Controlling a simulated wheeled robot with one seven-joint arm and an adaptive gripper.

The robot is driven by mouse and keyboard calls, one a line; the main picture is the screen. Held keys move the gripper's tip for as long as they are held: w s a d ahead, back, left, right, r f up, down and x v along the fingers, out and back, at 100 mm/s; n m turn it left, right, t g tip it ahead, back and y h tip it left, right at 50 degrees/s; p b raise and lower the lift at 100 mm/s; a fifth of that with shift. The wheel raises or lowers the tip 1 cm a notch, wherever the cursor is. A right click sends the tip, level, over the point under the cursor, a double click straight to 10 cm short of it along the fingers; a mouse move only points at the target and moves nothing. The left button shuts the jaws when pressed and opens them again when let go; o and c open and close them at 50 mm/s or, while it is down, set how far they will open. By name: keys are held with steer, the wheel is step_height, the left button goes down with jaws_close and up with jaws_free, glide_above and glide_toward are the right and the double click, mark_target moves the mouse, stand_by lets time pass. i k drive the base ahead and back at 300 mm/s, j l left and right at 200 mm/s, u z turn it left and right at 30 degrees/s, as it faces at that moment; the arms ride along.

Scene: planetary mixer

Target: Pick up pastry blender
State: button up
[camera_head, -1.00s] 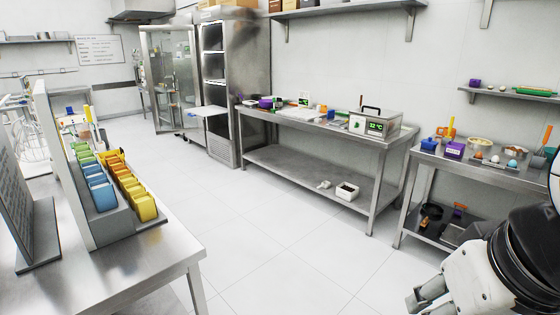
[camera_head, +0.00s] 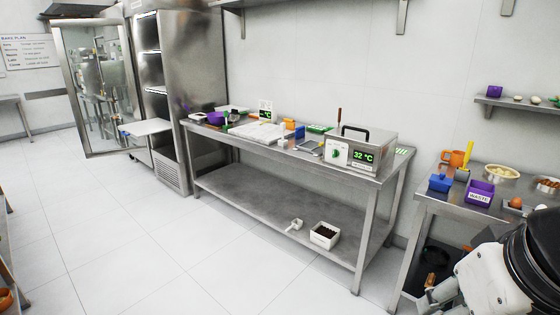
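I cannot make out a pastry blender for certain; the small tools on the tables are too small to tell apart. Several small items lie on the long steel table (camera_head: 270,187), among them a purple bowl (camera_head: 216,118), a white sheet (camera_head: 258,133) and a blue item (camera_head: 299,131). My gripper (camera_head: 436,297) is at the lower right, in front of the right-hand table and apart from the long table's items. It is small and partly cut off by the frame, so its opening is unclear. I see nothing held in it.
A box reading 32 °C (camera_head: 362,150) stands on the long table's right end. A white bin (camera_head: 324,235) sits on its lower shelf. The right table (camera_head: 445,203) holds a blue box (camera_head: 440,183) and a purple box (camera_head: 480,192). The floor (camera_head: 150,250) is clear.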

mark_target(233, 111)
steer(key=i+j+u, duration=0.25)
steer(key=i, duration=0.3)
steer(key=i+u, duration=0.3)
steer(key=i, duration=0.25)
steer(key=i+l+u, duration=0.25)
steer(key=i, duration=0.35)
steer(key=i+l+u, duration=0.25)
steer(key=i, duration=0.3)
steer(key=i+j+u, duration=0.1)
steer(key=i+u, duration=0.4)
steer(key=i, duration=1.45)
steer(key=i+z, duration=0.3)
steer(key=i, duration=1.4)
steer(key=i+z, duration=0.25)
steer(key=i, duration=0.15)
steer(key=i+j+z, duration=0.25)
steer(key=i, duration=0.15)
steer(key=i+z, duration=0.2)
steer(key=z, duration=0.2)
steer(key=i+z, duration=0.2)
steer(key=z, duration=0.2)
steer(key=i+z, duration=0.2)
steer(key=z, duration=0.25)
steer(key=i+j+z, duration=0.15)
steer(key=z, duration=0.25)
steer(key=i+j+z, duration=0.2)
steer(key=z, duration=0.2)
steer(key=i, duration=0.1)
